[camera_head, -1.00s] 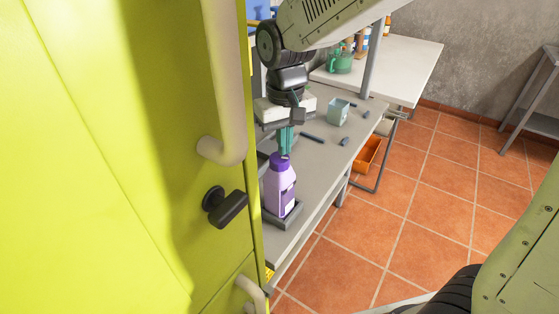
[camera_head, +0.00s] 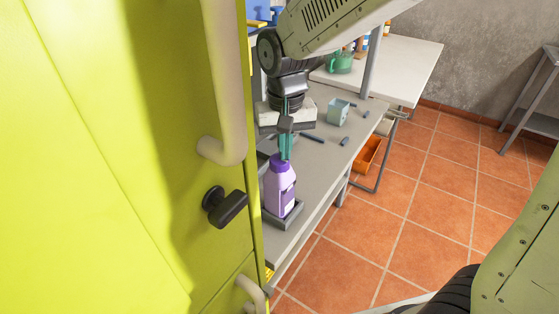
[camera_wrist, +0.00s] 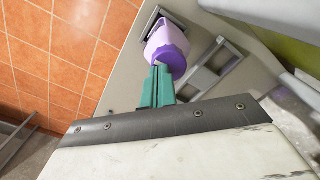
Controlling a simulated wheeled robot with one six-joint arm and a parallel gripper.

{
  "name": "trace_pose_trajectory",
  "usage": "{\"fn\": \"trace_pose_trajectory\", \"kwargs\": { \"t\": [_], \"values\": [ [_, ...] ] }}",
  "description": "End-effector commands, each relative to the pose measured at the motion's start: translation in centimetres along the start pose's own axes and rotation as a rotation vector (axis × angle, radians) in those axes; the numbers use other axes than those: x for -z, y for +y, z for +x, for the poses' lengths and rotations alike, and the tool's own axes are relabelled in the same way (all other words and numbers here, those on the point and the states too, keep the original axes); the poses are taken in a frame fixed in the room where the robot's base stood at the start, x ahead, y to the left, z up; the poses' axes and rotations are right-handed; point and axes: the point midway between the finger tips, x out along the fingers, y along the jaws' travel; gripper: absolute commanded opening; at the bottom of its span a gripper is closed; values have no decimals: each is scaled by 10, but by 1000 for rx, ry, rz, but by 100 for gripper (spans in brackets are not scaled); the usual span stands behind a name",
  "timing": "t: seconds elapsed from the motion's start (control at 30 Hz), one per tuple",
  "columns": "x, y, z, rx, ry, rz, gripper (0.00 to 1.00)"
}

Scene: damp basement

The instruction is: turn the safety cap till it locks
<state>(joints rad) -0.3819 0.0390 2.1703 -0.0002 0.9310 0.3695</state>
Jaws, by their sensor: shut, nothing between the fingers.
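A lavender bottle (camera_head: 281,193) with a darker purple cap (camera_head: 279,165) stands upright on the shelf, in a grey holder (camera_head: 295,214). In the wrist view the cap (camera_wrist: 177,63) faces the camera, with the paler bottle (camera_wrist: 160,38) beyond it. My gripper (camera_head: 285,156) points down just over the cap. Its two green fingers (camera_wrist: 158,70) are shut together with nothing between them. The fingertips end at the cap's edge in the wrist view; I cannot tell if they touch it.
A yellow-green door (camera_head: 110,160) with a pale handle (camera_head: 228,145) and dark knob (camera_head: 226,206) fills the left. The grey worktop (camera_head: 325,165) holds a blue-grey cup (camera_head: 338,112) and small dark pieces. An orange bin (camera_head: 367,155) sits beyond its edge.

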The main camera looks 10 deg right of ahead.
Motion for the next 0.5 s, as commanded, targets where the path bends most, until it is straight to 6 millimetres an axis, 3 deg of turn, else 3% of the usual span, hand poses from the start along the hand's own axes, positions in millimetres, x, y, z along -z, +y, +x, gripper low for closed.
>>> {"fn": "trace_pose_trajectory", "kwargs": {
  "t": [0.5],
  "values": [
    [-2, 0, 0, -1, -3, 108, 0]
  ]
}}
